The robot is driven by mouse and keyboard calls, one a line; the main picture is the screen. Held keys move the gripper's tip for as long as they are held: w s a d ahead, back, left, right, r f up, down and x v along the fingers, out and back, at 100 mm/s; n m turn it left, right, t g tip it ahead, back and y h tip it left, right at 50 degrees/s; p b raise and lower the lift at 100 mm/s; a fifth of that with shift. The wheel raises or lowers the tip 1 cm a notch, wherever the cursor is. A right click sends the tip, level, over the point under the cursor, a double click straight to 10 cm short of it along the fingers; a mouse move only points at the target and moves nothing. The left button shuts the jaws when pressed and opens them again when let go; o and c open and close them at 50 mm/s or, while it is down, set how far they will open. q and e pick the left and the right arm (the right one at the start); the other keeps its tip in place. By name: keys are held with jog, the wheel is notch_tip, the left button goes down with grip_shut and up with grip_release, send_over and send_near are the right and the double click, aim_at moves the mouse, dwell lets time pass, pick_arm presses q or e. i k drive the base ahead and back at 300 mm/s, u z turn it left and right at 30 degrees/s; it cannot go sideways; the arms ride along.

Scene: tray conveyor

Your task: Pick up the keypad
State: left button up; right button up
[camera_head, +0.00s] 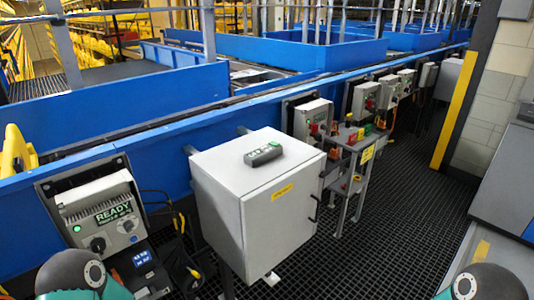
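A small dark grey keypad (263,154) with a green part at one end lies on top of a light grey metal cabinet (228,165), near the middle of the view. Nothing touches it from above. Parts of my two arms show at the bottom left and bottom right edges, well apart from the cabinet. Neither of my grippers is in view.
A blue conveyor frame (165,118) runs behind the cabinet. A control unit with a READY display (113,214) and loose cables stands at the left. Several control boxes and a small grey stand (355,150) are to the right. Dark grating (410,200) is clear at the right.

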aim_at(264, 154)
jog(key=u, duration=0.7)
jog(key=i, duration=0.15)
jog(key=z, duration=2.65)
jog(key=i, duration=2.15)
jog(key=z, duration=1.35)
jog(key=i, duration=0.15)
jog(key=u, duration=2.9)
jog(key=i, duration=0.1)
jog(key=u, duration=1.9)
